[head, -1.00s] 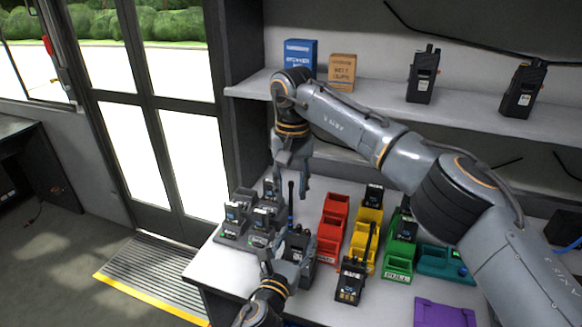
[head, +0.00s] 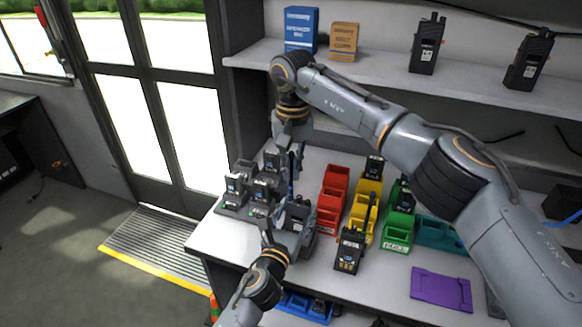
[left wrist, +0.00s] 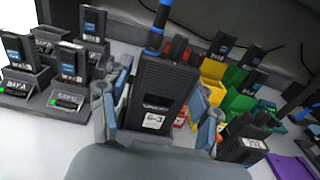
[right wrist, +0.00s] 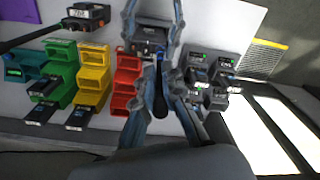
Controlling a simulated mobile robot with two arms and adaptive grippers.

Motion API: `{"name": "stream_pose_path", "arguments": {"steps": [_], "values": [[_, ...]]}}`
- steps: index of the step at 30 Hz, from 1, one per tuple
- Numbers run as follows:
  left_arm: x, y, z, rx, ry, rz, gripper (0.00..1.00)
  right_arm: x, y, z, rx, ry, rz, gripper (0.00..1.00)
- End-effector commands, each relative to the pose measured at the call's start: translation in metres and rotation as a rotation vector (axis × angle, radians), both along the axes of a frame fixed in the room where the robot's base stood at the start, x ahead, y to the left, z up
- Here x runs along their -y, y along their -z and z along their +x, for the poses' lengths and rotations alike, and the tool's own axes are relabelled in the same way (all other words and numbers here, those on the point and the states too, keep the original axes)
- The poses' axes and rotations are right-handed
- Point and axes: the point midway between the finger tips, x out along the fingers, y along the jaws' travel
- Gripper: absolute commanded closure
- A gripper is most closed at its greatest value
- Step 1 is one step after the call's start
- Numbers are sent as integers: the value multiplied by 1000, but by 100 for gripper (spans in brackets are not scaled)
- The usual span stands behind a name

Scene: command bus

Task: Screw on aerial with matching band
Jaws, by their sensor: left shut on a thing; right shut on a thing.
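A black handheld radio (head: 298,215) stands upright near the table's front edge; it also shows in the left wrist view (left wrist: 154,97). My left gripper (head: 286,232) is shut on its sides. A black aerial with a blue band (left wrist: 155,39) stands upright over the radio's top. Whether its foot is seated or only touching I cannot tell. My right gripper (head: 294,142) comes from above and is shut on the aerial; its fingers partly hide the aerial in the right wrist view (right wrist: 160,100).
Charging docks with batteries (head: 258,192) stand to the left. Red (head: 333,190), yellow (head: 361,225), green (head: 397,235) and teal (head: 440,232) bins stand to the right. A purple mat (head: 440,289) lies at front right.

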Motion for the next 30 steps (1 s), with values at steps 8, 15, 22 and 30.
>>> {"name": "stream_pose_path", "arguments": {"steps": [8, 15, 22, 30], "values": [[0, 3, -1, -6, 1, 1, 100, -1, 0, 0, -5, 376, -1, 100], [0, 3, -1, -6, 0, 1, 100, -1, 0, 0, -10, 876, -3, 100], [0, 3, -1, -6, 0, 0, 100, -2, 0, 0, -16, 1358, -5, 100], [0, 3, 0, -7, -1, -1, 100, -2, 1, -1, -24, 1925, -10, 100]]}}
